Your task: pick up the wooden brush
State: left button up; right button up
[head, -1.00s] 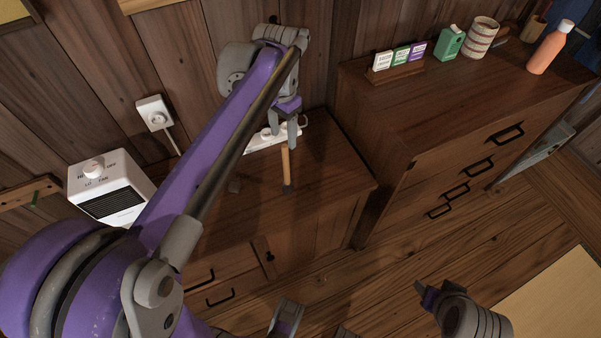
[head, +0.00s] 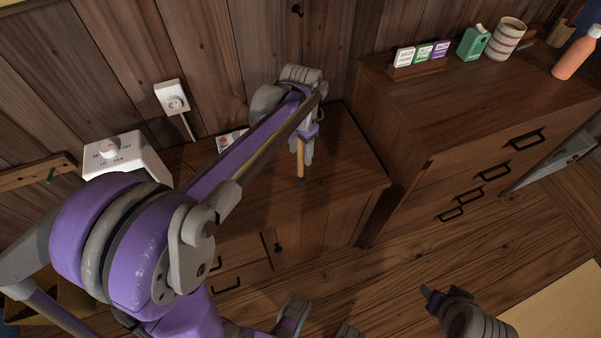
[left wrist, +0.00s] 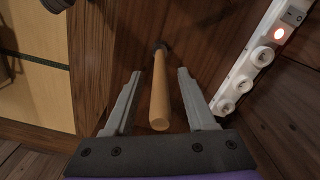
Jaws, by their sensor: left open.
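The wooden brush has a light wooden handle and a dark end. In the head view its handle (head: 300,162) shows just below my left gripper (head: 304,155), over the low wooden cabinet (head: 345,190). In the left wrist view the brush handle (left wrist: 160,92) lies between the two open fingers of my left gripper (left wrist: 157,100), with a gap on each side. The dark end of the brush points away from the gripper. My right arm's end (head: 435,300) shows at the lower right of the head view, but its fingers are not clear.
A white power strip (left wrist: 248,62) lies to the right in the left wrist view. A white heater-like box (head: 125,155) stands left of my arm. A taller chest of drawers (head: 450,95) stands to the right, carrying a bottle (head: 575,55) and small boxes.

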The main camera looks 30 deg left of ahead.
pick_arm(q)
grip_shut()
jog(key=shift+r, duration=0.1)
dwell(0.3)
